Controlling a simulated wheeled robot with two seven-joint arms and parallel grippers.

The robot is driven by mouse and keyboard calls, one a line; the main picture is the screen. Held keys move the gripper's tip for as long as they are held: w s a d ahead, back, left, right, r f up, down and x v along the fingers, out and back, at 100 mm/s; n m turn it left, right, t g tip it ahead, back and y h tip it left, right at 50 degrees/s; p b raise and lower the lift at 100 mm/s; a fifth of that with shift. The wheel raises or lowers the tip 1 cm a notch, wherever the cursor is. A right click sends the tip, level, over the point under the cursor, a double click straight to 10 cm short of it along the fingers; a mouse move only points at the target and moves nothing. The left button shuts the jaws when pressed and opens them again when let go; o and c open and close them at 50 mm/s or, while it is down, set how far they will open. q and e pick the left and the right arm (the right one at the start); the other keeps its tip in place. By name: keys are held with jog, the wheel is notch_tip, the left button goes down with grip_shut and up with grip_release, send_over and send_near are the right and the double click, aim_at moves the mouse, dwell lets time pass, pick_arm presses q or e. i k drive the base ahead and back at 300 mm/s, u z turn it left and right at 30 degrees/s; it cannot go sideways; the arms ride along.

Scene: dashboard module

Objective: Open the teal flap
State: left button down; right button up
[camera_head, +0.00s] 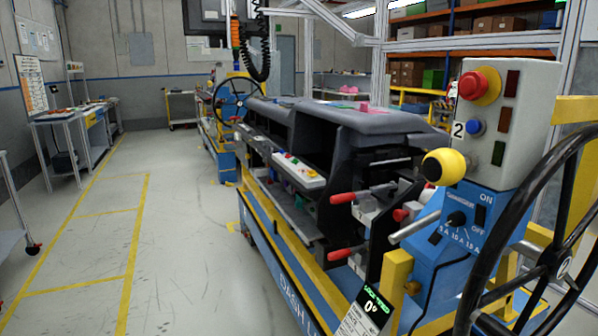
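The dark grey dashboard module (385,121) lies along a blue and yellow stand at the centre right. I cannot make out a teal flap on it. Its front faces left and is seen at a steep angle, with dark openings. A pale panel with several coloured buttons (298,171) sticks out from the front. Neither of my grippers is in view.
Red-handled clamps (349,197) jut from the near end of the stand. A grey control box (506,117), a yellow knob (444,166) and a black wheel (545,262) fill the right. The floor (185,225) to the left is clear.

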aim_at(298, 204)
jog(key=u, duration=1.15)
jog(key=i, duration=2.25)
jog(key=z, duration=3.25)
